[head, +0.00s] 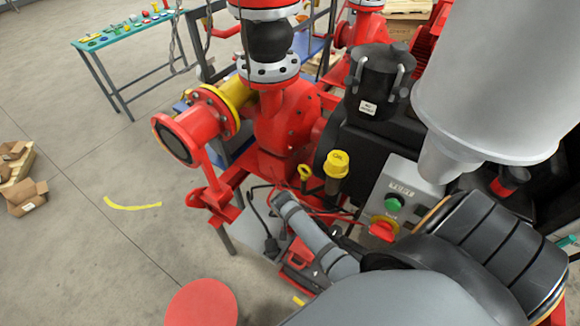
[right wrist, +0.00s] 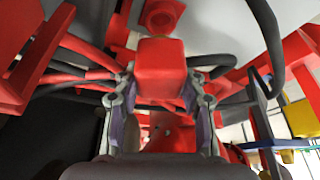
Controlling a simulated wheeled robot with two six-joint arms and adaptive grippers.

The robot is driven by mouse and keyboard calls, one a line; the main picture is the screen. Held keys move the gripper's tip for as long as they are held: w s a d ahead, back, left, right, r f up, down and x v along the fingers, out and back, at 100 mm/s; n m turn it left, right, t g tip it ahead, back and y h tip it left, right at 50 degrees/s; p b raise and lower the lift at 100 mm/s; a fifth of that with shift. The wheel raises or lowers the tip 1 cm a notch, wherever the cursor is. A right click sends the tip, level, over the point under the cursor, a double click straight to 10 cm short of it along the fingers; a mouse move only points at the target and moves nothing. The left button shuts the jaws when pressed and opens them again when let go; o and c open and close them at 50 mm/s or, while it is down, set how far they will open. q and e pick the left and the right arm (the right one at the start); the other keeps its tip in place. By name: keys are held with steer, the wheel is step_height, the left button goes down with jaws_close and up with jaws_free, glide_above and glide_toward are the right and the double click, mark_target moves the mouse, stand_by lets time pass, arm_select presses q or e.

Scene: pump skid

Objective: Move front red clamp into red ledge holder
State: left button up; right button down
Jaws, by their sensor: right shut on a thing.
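In the right wrist view my right gripper (right wrist: 157,88) is shut on a red block-shaped part (right wrist: 160,68), which looks like the red clamp. One finger is on each side of it. Red and black cables run behind the block on both sides. In the head view my right arm covers much of the area in front of the pump, and the gripper's fingers cannot be made out. A red and black item (head: 299,262) shows beside my arm link. I cannot tell which red part is the ledge holder. My left gripper is not in view.
A red pump with a flanged pipe (head: 176,138) stands left of centre. A control box (head: 398,198) with a green button and red knob is close to my arm. A yellow-capped filler (head: 337,165) stands nearby. Open floor lies left, with cartons (head: 27,197).

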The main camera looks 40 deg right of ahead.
steer(key=shift+f+b, duration=0.4)
steer(key=shift+f, duration=0.35)
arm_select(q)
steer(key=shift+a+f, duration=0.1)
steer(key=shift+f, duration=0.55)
arm_select(e)
steer(key=shift+r, duration=0.1)
arm_select(q)
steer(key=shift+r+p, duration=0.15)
steer(key=shift+p, duration=0.15)
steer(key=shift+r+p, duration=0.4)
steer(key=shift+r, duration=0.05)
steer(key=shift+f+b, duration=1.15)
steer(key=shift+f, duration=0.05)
arm_select(e)
steer(key=shift+f, duration=1.75)
steer(key=c, duration=0.7)
jaws_free()
